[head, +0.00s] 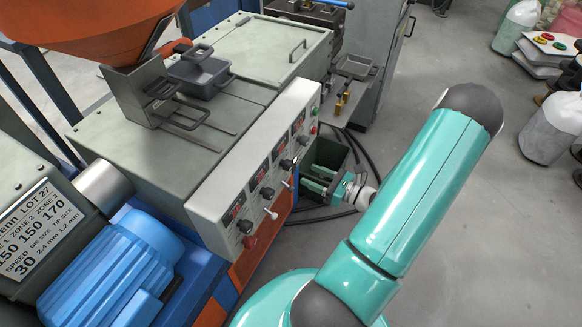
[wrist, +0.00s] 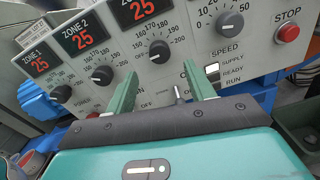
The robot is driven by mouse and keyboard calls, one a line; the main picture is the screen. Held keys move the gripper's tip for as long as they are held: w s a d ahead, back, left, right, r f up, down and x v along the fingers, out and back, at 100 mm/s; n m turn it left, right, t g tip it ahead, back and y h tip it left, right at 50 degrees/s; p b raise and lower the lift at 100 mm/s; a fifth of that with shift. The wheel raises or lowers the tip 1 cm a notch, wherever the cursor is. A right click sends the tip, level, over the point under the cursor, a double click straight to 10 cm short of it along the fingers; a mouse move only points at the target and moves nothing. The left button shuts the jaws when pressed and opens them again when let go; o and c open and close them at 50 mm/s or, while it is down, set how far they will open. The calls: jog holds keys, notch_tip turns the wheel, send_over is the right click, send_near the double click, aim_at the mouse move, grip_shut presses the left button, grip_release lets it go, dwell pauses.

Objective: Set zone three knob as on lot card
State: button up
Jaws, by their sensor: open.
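The lot card (head: 30,232) at the lower left of the head view reads Lot 27, zones 150, 150 and 170, speed 30. The zone three knob (wrist: 160,50) is black and round, under the third red display (wrist: 137,10) reading 25. Its scale runs from OFF up to 200; its exact pointer setting is too small to tell. It also shows on the panel in the head view (head: 286,164). My gripper (wrist: 160,72) is open, with its two green fingers apart just below and in front of this knob, holding nothing. The head view shows my gripper (head: 307,178) facing the panel.
The zone one knob (wrist: 62,93) and zone two knob (wrist: 102,75) are left of it, their displays reading 25. The speed knob (wrist: 230,22) and red stop button (wrist: 288,32) are right. Toggle switches stick out below, one (wrist: 178,93) between my fingers.

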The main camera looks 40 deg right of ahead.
aim_at(291, 167)
jog(key=x, duration=0.7)
jog(key=shift+w+a, duration=0.15)
jog(key=c, duration=1)
